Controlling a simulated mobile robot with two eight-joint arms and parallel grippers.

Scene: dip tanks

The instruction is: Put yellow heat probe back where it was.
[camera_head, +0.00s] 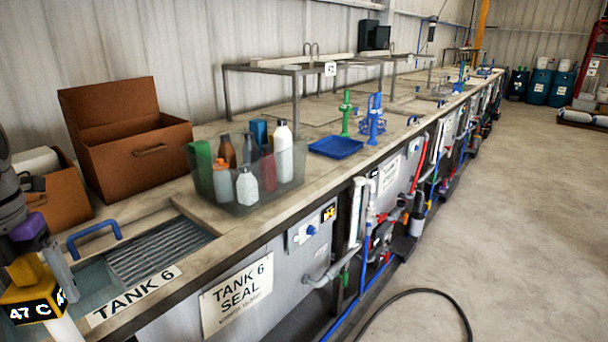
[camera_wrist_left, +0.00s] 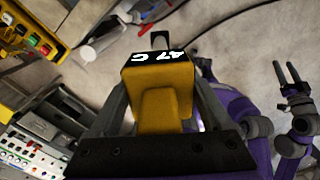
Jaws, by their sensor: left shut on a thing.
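The yellow heat probe (camera_head: 32,297) has a block-shaped head with a black display reading 47 C and a white stem below it. My left gripper (camera_head: 42,268) is shut on its yellow grip at the lower left of the head view. In the left wrist view, the probe (camera_wrist_left: 158,88) sits between both fingers of the gripper (camera_wrist_left: 160,108). The probe is held beside the near end of the bench, left of the tank 6 label (camera_head: 133,295). Its lower end is cut off by the frame. My right gripper (camera_wrist_left: 287,78) shows at the right of the wrist view, open and empty.
Tank 6 has a ribbed grey lid (camera_head: 160,250) and a blue handle (camera_head: 93,238). A clear bin of bottles (camera_head: 245,190), an open brown box (camera_head: 140,160) and a blue tray (camera_head: 335,147) stand on the bench. A black hose (camera_head: 425,292) lies on the otherwise clear floor.

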